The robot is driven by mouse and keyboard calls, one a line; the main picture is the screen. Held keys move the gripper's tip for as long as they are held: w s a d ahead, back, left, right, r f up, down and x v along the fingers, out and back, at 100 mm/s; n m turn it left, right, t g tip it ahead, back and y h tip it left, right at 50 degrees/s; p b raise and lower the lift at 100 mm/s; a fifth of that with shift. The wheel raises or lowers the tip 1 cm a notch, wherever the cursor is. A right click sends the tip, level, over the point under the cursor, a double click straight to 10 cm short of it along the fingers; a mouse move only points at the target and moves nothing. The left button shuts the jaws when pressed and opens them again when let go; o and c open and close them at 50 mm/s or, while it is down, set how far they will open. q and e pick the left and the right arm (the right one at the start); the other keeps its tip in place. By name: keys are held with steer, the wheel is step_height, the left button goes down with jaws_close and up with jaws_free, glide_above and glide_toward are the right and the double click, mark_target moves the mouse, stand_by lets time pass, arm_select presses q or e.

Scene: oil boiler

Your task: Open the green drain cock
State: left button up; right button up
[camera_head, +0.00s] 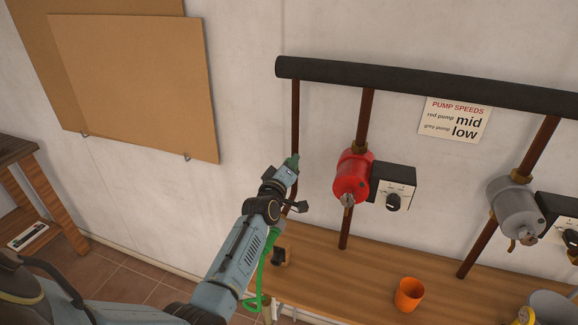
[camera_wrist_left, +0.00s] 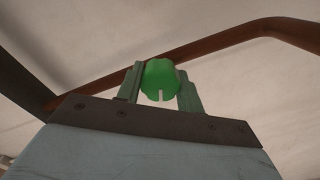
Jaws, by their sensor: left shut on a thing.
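The green drain cock (camera_wrist_left: 161,73) shows in the left wrist view as a round, scalloped green knob with a slot in its lower edge. It sits between the two fingers of my left gripper (camera_wrist_left: 160,88), which is shut on it. In the head view my left gripper (camera_head: 292,161) is at the thin leftmost pipe, left of the red pump; there the gripper hides most of the cock. My right gripper is not in view.
A red pump (camera_head: 352,177) and a grey pump (camera_head: 514,203) hang on brown pipes under a black pipe (camera_head: 420,83). A green hose (camera_head: 261,268) hangs beside my left arm. An orange cup (camera_head: 409,294) stands on the wooden bench (camera_head: 345,277).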

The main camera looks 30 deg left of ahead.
arm_select(q)
steer(key=shift+n, duration=0.7)
steer(key=o, duration=1)
steer(key=v, duration=1.3)
steer(key=shift+s+d, duration=0.15)
steer(key=shift+s, duration=0.05)
